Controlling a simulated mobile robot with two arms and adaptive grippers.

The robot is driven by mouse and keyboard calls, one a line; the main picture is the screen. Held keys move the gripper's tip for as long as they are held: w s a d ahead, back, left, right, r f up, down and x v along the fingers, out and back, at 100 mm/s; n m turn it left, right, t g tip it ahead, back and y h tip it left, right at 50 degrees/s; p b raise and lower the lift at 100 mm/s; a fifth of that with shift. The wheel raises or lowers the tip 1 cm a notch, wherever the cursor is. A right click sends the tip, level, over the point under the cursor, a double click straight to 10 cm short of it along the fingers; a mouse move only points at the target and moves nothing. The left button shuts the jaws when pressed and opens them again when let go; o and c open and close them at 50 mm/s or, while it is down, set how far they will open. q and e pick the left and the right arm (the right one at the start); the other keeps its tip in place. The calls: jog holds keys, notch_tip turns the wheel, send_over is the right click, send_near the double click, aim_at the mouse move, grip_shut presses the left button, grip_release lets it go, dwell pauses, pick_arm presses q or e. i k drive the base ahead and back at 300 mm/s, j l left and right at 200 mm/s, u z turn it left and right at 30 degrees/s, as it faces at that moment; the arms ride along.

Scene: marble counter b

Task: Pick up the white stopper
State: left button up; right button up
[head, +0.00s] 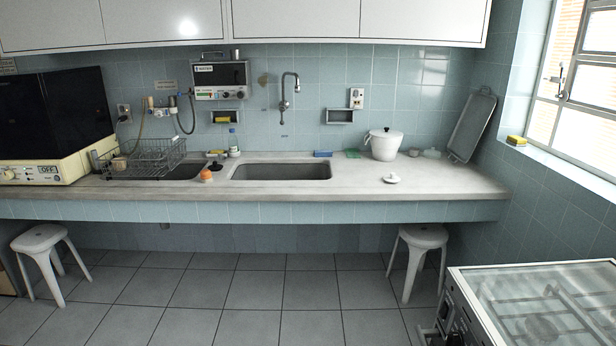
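A small round white object with a raised knob, which looks like the white stopper (391,178), lies on the marble counter (440,190) in the head view. It is right of the sink and in front of the white lidded pot (384,145), apart from both. Nothing covers it. Neither of my grippers shows in the head view.
The sink (281,172) is left of the stopper. A dish rack (140,160), an orange item (205,174) and a bottle (233,142) stand further left. A tray (472,124) leans on the wall. A stool (420,240) is below; a stove (540,300) is front right.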

aim_at(393, 180)
jog(key=i, duration=2.15)
